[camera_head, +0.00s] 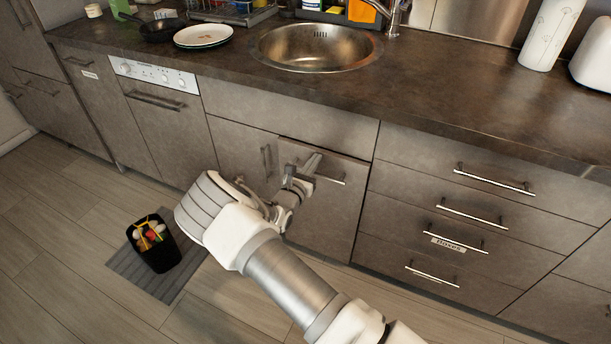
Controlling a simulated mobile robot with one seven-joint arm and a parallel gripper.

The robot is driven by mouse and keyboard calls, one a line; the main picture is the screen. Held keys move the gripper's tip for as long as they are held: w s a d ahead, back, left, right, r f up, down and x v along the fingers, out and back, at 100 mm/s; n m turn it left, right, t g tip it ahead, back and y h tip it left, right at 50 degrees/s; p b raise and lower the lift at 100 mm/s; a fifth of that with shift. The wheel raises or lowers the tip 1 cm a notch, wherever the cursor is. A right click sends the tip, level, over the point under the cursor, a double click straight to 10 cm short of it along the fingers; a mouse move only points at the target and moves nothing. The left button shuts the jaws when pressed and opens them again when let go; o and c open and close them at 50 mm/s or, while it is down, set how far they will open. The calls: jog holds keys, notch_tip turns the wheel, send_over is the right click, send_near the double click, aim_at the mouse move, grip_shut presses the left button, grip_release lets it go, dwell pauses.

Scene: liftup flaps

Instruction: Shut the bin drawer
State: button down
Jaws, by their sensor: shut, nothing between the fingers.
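The bin drawer looks to be the grey cabinet front (335,215) below the sink, with a horizontal bar handle near its top. A dark gap runs along its top edge, and its front appears to stand slightly proud of the cabinets beside it. My gripper (308,165) is at the upper part of this front, close to the handle. It looks shut, with nothing held. I cannot tell whether the fingertips touch the front or the handle. My arm comes from the lower right and hides part of the lower left of the front and the neighbouring door.
A stack of drawers (470,215) with bar handles is on the right. A dishwasher (165,105) is on the left. A black bin (163,262) with items stands on a grey mat (187,277). The countertop (450,105) holds a sink (315,48) and plates (203,36).

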jog(key=shift+x, duration=1.25)
jog(key=shift+w+r, duration=0.1)
jog(key=shift+r, duration=0.2)
